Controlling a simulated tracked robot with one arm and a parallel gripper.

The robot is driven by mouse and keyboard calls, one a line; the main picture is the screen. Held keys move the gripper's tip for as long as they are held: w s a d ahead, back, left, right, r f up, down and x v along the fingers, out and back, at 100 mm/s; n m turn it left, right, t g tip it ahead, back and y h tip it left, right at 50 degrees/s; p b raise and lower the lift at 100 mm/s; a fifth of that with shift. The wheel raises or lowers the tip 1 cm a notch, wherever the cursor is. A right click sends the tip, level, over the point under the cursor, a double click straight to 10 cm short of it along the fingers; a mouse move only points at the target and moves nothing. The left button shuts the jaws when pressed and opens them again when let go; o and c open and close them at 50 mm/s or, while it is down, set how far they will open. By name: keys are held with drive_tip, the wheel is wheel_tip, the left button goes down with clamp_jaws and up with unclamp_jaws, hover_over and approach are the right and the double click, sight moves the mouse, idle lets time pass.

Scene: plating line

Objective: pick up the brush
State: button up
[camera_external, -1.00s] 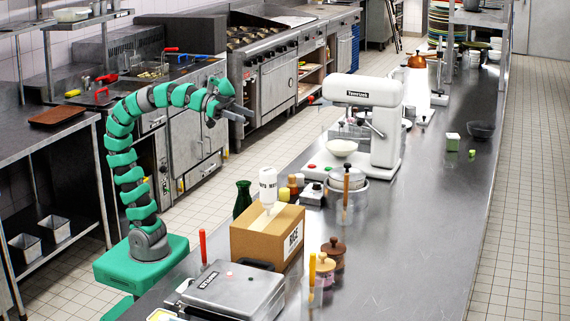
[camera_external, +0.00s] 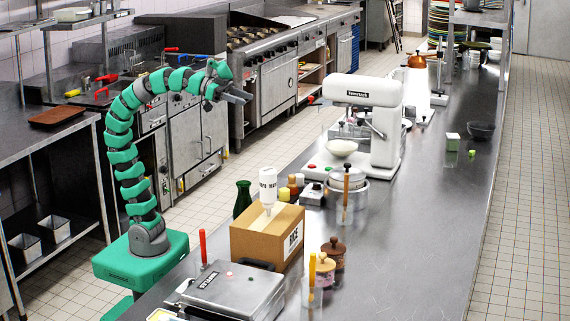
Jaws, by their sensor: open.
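My gripper (camera_external: 240,96) is high in the air at the end of my green and grey arm, left of the mixer and well apart from anything on the counter. It is open, with nothing seen between its fingers. No brush is clear enough to name for sure. Upright handles that could belong to one are a brown wooden handle (camera_external: 346,178) in a clear holder, a yellow handle (camera_external: 312,268) in a clear holder at the front, and a red handle (camera_external: 202,247) beside the grill press. Their lower ends are hard to make out.
A cardboard rice box (camera_external: 262,243) stands on the steel counter (camera_external: 425,225), with a white bottle (camera_external: 268,187) by it and a green bottle (camera_external: 242,199) behind. The grill press (camera_external: 235,293) is in front, pepper mills (camera_external: 333,251) to the right, the white mixer (camera_external: 372,115) behind.

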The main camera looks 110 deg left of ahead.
drive_tip(key=a+n+g+y+p, duration=0.5)
drive_tip(key=a+n+y+p, duration=0.3)
drive_tip(key=a+p, duration=0.25)
approach(289, 176)
drive_tip(key=v, duration=0.2)
drive_tip(key=x, duration=0.7)
drive_tip(key=shift+a+f, duration=0.1)
drive_tip(key=shift+a, duration=0.1)
drive_tip(key=shift+w+a+f, duration=0.1)
drive_tip(key=shift+w+a, duration=0.3)
drive_tip(key=b+x, duration=0.1)
drive_tip(key=x, duration=0.1)
drive_tip(key=b+x, duration=0.1)
drive_tip(key=x, duration=0.1)
drive_tip(key=shift+d+f, duration=0.25)
drive_tip(key=shift+f, duration=0.1)
drive_tip(key=shift+w+a+f, duration=0.1)
drive_tip(key=shift+w+a, duration=0.3)
drive_tip(key=shift+a, duration=0.05)
